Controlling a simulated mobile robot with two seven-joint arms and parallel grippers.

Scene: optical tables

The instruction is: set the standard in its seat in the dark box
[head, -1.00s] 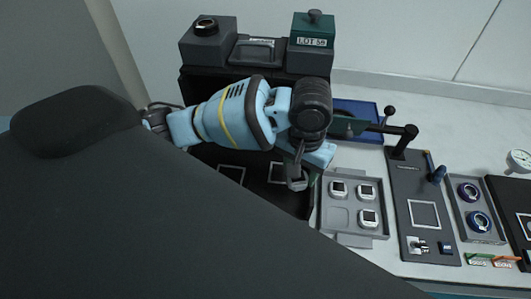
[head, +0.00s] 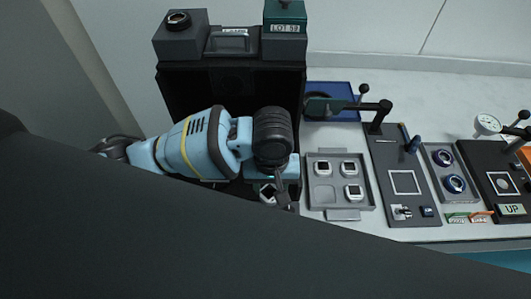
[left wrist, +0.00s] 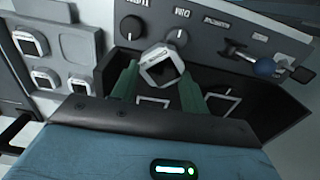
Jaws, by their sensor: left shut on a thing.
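The standard (left wrist: 161,68), a small pale block with a dark square face, is between the green fingers of my left gripper (left wrist: 158,88) in the left wrist view. It looks tilted there. In the head view my left gripper (head: 281,193) is at the front right of the dark box (head: 230,85), with the pale block (head: 267,192) partly hidden beside it. In the left wrist view, white square outlines (left wrist: 222,103) mark the dark box floor beyond the fingers; the held block appears above them, apart from the floor. My right gripper is not in view.
A grey tray (head: 340,208) right of the box holds three similar blocks and one empty recess. A knobbed panel (left wrist: 215,45) borders the box.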

